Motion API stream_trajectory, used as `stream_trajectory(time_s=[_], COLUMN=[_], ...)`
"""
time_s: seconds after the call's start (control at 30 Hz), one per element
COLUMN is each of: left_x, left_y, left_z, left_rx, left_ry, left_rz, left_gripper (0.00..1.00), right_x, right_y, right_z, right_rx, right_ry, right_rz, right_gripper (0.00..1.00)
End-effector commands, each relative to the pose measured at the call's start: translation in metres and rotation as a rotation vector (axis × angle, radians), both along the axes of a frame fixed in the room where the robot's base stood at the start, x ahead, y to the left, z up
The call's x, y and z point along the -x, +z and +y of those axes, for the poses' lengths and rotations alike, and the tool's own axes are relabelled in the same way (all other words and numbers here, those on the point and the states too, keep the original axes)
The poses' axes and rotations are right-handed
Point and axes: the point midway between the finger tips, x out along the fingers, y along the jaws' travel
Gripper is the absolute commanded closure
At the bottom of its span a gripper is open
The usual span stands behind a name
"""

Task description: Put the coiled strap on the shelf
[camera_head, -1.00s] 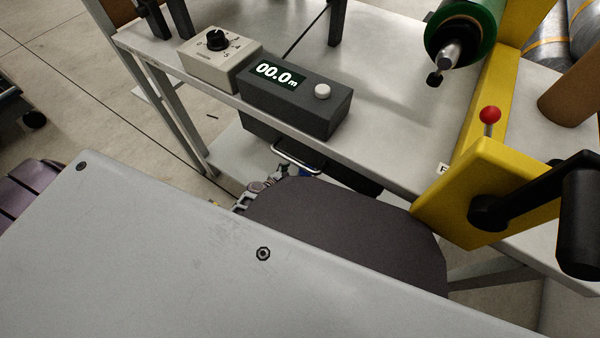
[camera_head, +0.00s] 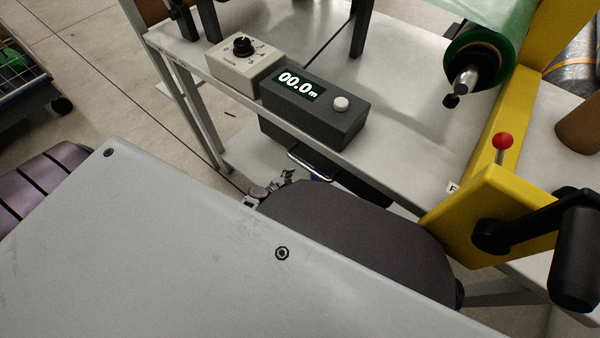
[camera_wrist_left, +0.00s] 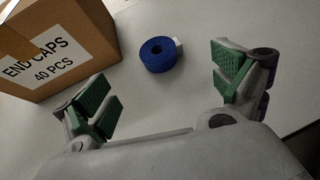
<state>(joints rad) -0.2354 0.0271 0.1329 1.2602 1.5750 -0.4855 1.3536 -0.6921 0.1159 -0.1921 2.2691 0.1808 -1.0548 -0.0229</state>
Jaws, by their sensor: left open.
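The coiled strap (camera_wrist_left: 158,54) is a small blue roll with a pale end, lying flat on a grey surface in the left wrist view. My left gripper (camera_wrist_left: 168,88) is open and empty, its green-padded fingers wide apart. The strap lies beyond the gap between the fingers, apart from both. In the head view only a bit of my left gripper (camera_head: 268,192) shows, below the bench edge; the rest is hidden. My right gripper is out of view.
A cardboard box (camera_wrist_left: 62,45) labelled END CAPS stands left of the strap. The bench (camera_head: 400,130) carries a dark counter box (camera_head: 315,112), a beige dial box (camera_head: 240,62), a green roll (camera_head: 478,50) and a yellow crank frame (camera_head: 480,215). A wheeled cart (camera_head: 25,75) stands at far left.

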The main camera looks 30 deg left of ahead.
Motion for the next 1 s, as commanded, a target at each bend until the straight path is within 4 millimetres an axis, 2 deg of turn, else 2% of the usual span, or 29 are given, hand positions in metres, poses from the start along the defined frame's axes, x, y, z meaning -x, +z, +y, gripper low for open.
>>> stream_trajectory(time_s=[0.2, 0.37, 0.57, 0.8, 1.0], left_x=[0.001, 0.005, 0.020, 0.050, 0.078], left_y=[0.001, 0.009, 0.029, 0.054, 0.075], left_z=[-0.002, -0.012, -0.039, -0.075, -0.098], left_rx=[-0.013, -0.096, -0.329, -0.676, -0.954], left_ry=[-0.013, -0.103, -0.351, -0.719, -1.013], left_rz=[-0.006, -0.039, -0.138, -0.296, -0.434], left_gripper=[0.04, 0.04, 0.04, 0.04, 0.04], right_x=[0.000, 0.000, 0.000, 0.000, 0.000], right_y=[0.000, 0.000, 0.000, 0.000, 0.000], right_z=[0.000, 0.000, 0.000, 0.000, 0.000], right_rx=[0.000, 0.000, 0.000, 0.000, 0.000], right_ry=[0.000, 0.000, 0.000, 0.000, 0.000], right_rz=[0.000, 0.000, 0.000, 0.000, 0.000], right_gripper=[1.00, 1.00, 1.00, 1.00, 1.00])
